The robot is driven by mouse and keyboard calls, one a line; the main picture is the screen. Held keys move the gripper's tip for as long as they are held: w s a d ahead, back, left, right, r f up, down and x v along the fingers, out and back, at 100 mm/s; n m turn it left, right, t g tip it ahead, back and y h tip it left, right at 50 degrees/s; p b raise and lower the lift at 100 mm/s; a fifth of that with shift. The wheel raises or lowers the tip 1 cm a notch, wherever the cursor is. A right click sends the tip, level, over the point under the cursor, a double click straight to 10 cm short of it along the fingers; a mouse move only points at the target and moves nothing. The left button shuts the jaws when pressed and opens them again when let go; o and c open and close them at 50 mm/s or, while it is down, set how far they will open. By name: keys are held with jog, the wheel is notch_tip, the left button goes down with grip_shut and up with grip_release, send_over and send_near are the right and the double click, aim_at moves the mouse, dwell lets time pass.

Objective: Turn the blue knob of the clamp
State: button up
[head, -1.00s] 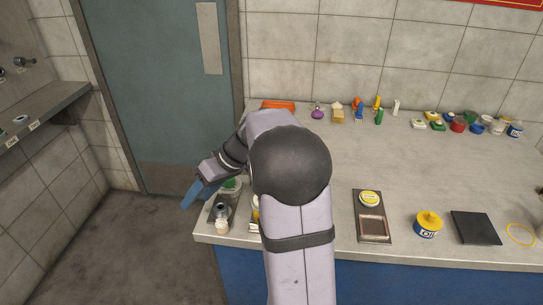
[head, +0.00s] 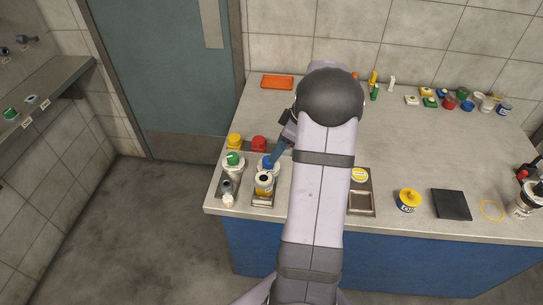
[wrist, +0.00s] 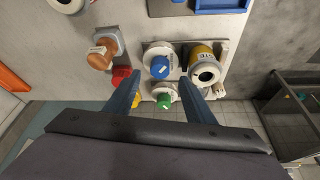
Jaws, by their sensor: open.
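The blue knob (wrist: 160,67) sits on a white round base, beside a yellow cylinder (wrist: 203,66) with a dark opening in its white end. In the head view, this yellow cylinder (head: 264,188) stands at the counter's front left, with the blue fingers just behind it. My gripper (wrist: 160,80) is open, and its two blue fingers point toward the blue knob, one at each side of it in the picture. It holds nothing. I cannot tell whether the fingertips touch the knob or are at its height. In the head view, my gripper (head: 271,161) partly hides the knob.
A green knob (wrist: 165,101) on a similar base is close by, as are a red knob (wrist: 121,72) and a yellow knob (head: 234,141). An orange-brown knob (wrist: 103,53) stands near. An orange tray (head: 277,82) lies farther back.

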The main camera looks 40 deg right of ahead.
aim_at(268, 163)
jog(key=shift+p+x, duration=0.85)
jog(key=shift+x, duration=2.4)
jog(key=shift+c, duration=0.3)
jog(key=c, duration=1)
